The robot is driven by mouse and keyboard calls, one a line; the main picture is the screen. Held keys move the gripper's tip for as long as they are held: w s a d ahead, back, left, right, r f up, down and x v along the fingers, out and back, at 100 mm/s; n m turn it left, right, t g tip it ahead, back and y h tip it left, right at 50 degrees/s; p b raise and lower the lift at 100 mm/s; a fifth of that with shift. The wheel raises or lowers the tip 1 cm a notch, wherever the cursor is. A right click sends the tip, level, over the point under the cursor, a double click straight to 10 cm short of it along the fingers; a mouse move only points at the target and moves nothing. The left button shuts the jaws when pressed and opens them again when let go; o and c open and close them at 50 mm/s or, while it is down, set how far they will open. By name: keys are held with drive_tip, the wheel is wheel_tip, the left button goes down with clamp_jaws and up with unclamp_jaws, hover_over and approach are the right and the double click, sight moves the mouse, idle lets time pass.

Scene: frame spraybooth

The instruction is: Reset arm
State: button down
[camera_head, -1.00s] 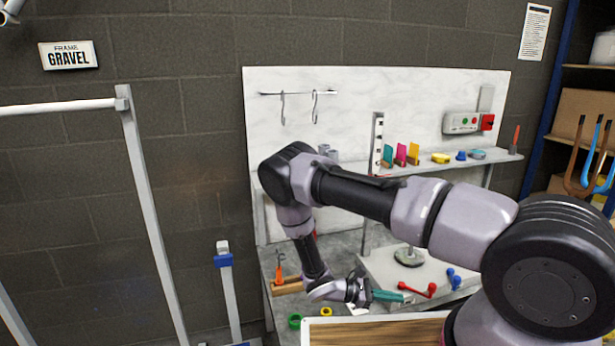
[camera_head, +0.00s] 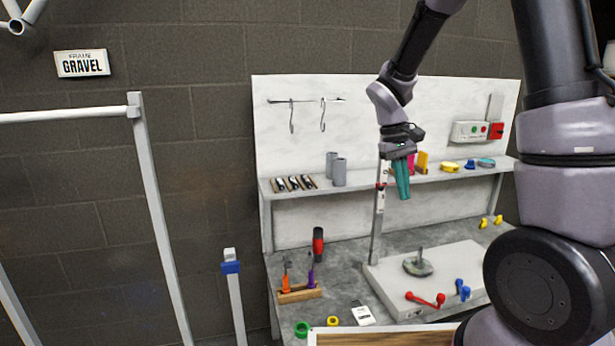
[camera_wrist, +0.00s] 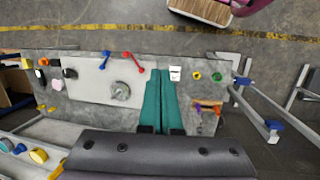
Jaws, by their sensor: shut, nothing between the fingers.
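My gripper (camera_head: 402,178) has teal fingers and hangs pointing down in the head view, in front of the shelf of the workbench. Its fingers are together with nothing between them. In the wrist view the teal fingers (camera_wrist: 161,102) lie side by side over the grey bench top, apart from the things on it. My arm is raised, with its upper links on the right of the head view.
A workbench shelf (camera_head: 350,181) holds grey cylinders (camera_head: 339,172) and small coloured pieces. On the bench stand a white plate (camera_head: 440,262) with a post, red (camera_head: 425,299) and blue parts, and a tool holder (camera_head: 299,295). A metal frame (camera_head: 155,215) stands at left.

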drive_tip(key=s+r+m+t+y, duration=0.2)
drive_tip(key=s+r+m+t, duration=0.1)
drive_tip(key=s+r, duration=0.4)
drive_tip(key=s+d+r+m+t+y, duration=0.1)
drive_tip(key=s+r+t, duration=0.4)
drive_tip(key=r, duration=0.8)
drive_tip(key=s+m+y, duration=0.1)
drive_tip(key=s+m, duration=0.1)
drive_tip(key=shift+s+d+m+t, duration=0.2)
drive_tip(key=shift+d+m+t, duration=0.1)
drive_tip(key=shift+d, duration=0.1)
